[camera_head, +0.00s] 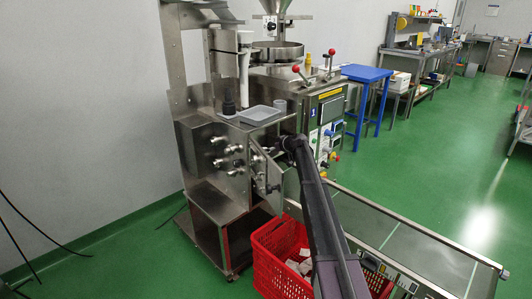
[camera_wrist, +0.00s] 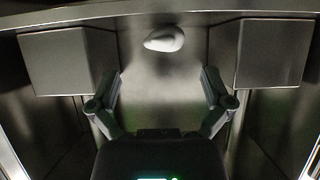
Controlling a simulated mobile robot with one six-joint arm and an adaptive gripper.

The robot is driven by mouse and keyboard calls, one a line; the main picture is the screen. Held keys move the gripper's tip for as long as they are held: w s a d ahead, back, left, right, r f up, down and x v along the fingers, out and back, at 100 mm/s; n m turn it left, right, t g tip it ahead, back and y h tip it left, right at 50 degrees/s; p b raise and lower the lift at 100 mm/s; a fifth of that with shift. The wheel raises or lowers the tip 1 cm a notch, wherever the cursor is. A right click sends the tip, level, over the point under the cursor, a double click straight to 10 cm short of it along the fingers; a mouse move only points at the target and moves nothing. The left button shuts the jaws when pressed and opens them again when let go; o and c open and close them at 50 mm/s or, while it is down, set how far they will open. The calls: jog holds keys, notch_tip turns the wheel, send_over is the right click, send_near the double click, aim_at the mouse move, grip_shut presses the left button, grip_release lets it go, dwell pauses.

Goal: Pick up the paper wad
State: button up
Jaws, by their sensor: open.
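A small white rounded lump, the paper wad (camera_wrist: 164,39), lies on a metal surface in the upper middle of the wrist view. My gripper (camera_wrist: 160,80) is open, with its two fingers spread wide and nothing between them. The wad is beyond the fingertips, roughly centred between them and apart from both. In the head view my arm reaches into the front of the steel packing machine (camera_head: 211,135) by its open door panel (camera_head: 266,176). The wad cannot be made out there.
In the wrist view a metal block stands on the left (camera_wrist: 68,62) and another on the right (camera_wrist: 268,54), flanking the wad. A red crate (camera_head: 274,278) with white pieces sits below my arm. A conveyor (camera_head: 420,248) runs to the right.

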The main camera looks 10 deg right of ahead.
jog(key=shift+b+x, duration=1.2)
jog(key=shift+x, duration=1.4)
jog(key=shift+s+a, duration=0.15)
jog(key=c, duration=0.7)
